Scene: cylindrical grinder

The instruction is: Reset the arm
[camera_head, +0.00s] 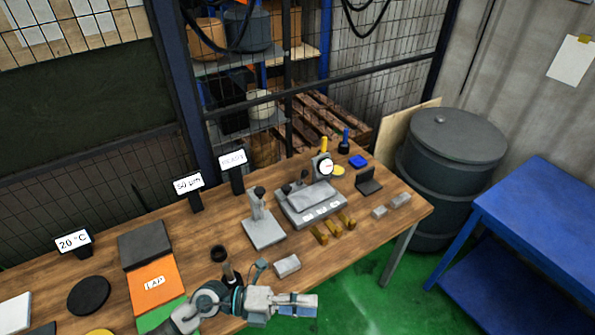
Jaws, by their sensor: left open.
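My left gripper (299,303) is at the bottom middle of the head view, at the table's front edge, with its arm coming in from the lower left. It points to the right and is open, and I see nothing between its fingers. It is in front of a small grey block (287,265) on the wooden table (375,238), apart from it in the picture. My right gripper is not in view.
A grey stand (263,222) and a grey instrument with a dial gauge (326,167) stand on the table, with several brass pieces (333,228) in front. An orange pad (153,287) lies left. A dark drum (450,160) and blue table (545,225) stand right.

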